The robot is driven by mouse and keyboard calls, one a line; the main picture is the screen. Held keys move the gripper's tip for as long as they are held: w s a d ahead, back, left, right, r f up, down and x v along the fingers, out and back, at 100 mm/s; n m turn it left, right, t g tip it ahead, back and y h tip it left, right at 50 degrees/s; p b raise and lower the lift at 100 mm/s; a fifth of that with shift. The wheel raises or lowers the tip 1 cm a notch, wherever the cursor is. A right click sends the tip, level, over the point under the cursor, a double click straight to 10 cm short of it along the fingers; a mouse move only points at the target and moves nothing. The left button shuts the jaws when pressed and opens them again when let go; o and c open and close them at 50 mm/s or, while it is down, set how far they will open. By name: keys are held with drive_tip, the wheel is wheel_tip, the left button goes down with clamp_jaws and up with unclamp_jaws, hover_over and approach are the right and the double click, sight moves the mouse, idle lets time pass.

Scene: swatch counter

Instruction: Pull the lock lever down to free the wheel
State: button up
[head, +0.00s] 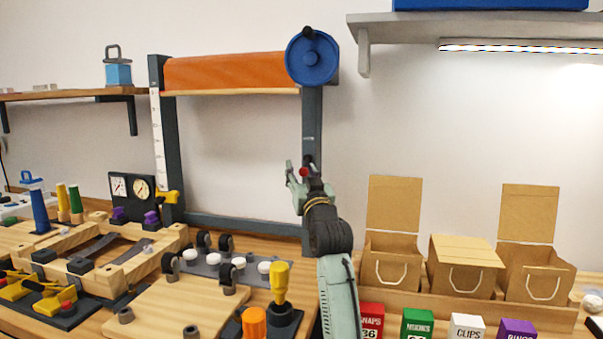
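The blue wheel (311,58) with a dark crank knob is at the top of the dark right post of the frame, at the right end of an orange roll (225,72). A small lever with a red knob (303,172), which looks like the lock lever, is partway down that post. My gripper (300,168) is raised in front of the post at the height of the red knob. Its fingers look spread, with the red knob showing between them. I cannot tell whether they touch it. My gripper and wrist hide part of the lever and post.
Three cardboard boxes (390,262) stand right of my arm, with small coloured blocks (417,322) in front. A grey shelf (470,28) hangs above them. A wooden board (175,308), black rollers and a yellow-handled tool (280,285) crowd the counter to the left.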

drive_tip(key=shift+d, duration=0.15)
drive_tip(key=shift+s+f, duration=0.1)
drive_tip(key=shift+s, duration=0.2)
drive_tip(key=v, duration=1.1)
drive_tip(key=shift+s, duration=0.15)
